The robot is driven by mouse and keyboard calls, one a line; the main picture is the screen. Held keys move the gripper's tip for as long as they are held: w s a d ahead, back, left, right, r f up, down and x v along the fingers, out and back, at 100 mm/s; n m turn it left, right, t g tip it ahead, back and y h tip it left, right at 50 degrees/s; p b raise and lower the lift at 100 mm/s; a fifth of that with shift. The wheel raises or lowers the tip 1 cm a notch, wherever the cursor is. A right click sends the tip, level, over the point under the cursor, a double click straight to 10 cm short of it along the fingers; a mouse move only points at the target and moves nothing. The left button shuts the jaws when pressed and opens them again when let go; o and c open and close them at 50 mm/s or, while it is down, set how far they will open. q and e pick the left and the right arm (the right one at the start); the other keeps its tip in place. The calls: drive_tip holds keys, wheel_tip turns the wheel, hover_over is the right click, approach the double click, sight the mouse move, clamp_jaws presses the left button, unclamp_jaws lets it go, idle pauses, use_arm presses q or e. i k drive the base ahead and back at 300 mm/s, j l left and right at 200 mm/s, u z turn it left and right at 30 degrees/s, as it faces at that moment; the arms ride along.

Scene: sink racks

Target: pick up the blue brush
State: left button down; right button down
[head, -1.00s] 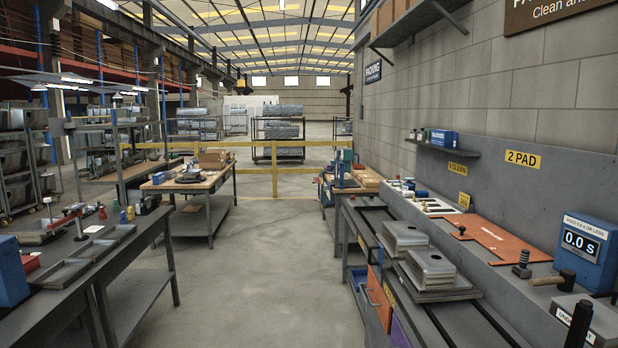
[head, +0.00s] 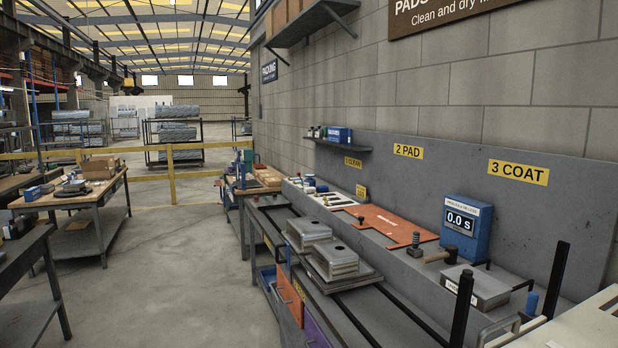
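I cannot make out a blue brush for certain in the head view. A small upright blue object (head: 531,303) stands at the right end of the wall bench, beside a black post; it is too small to tell what it is. Small items (head: 310,188) lie at the bench's far end, under the first yellow sign, also too small to name. Neither of my grippers is in view.
The grey wall bench (head: 400,322) runs along the right. On it are stacked metal sinks (head: 338,258), an orange pad (head: 385,222), a hammer (head: 443,256) and a blue timer box (head: 466,229). Black posts (head: 462,308) rise near its right end. Open floor (head: 170,270) lies left.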

sight(527, 314)
drive_tip(key=i+z, duration=0.15)
drive_tip(key=z, duration=2.35)
drive_tip(key=j+z, duration=0.3)
drive_tip(key=j, duration=0.15)
drive_tip(key=k+j+z, duration=0.1)
drive_tip(key=j+z, duration=0.15)
drive_tip(key=j, duration=0.15)
drive_tip(key=k+j+z, duration=0.15)
drive_tip(key=j+z, duration=0.15)
drive_tip(key=k+j+z, duration=0.15)
drive_tip(key=j+z, duration=0.15)
drive_tip(key=j, duration=0.15)
drive_tip(key=k+j+z, duration=0.25)
drive_tip(key=i+j, duration=0.05)
drive_tip(key=j, duration=0.05)
